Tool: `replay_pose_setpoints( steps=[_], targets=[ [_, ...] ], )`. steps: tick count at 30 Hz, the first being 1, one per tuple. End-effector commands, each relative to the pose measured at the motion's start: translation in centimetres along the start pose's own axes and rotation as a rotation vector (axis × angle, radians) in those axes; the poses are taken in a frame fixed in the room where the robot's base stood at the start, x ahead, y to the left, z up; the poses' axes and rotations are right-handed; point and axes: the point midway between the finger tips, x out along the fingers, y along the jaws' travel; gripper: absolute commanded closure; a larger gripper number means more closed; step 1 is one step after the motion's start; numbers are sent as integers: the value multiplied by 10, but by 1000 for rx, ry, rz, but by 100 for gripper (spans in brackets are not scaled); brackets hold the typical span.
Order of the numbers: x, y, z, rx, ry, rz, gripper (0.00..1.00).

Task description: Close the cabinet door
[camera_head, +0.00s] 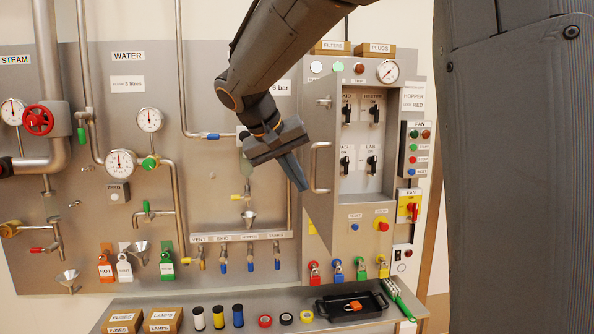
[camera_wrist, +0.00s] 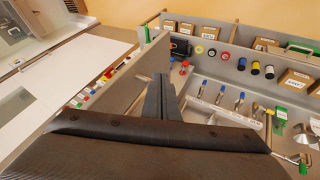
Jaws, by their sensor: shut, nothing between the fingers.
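The grey cabinet door (camera_head: 325,200) stands open, swung out towards me from the left side of the cabinet (camera_head: 389,150). A bar handle (camera_head: 313,167) is on the door face turned to the left. Inside the cabinet several black switches show on white plates. My gripper (camera_head: 302,185) is shut and empty, pointing down and right, just left of the door near its handle in the picture. In the wrist view my shut fingers (camera_wrist: 162,82) lie beside a grey upright panel (camera_wrist: 125,98), which looks like the door. Whether they touch it I cannot tell.
Below is a shelf with a black tray (camera_head: 330,312), tape rolls and boxes (camera_head: 162,320). Padlocks (camera_head: 337,268) hang under the cabinet. Pipes, gauges and a red valve wheel (camera_head: 38,120) fill the wall at left. A fan switch (camera_head: 409,206) is at right.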

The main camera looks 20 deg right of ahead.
Motion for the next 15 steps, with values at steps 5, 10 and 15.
replay_pose_setpoints(
  steps=[5,10,15],
  targets=[
    [36,1,1,-1,-5,2,100],
    [57,13,0,2,-2,0,100],
    [67,29,1,1,-2,-1,100]
  ],
)
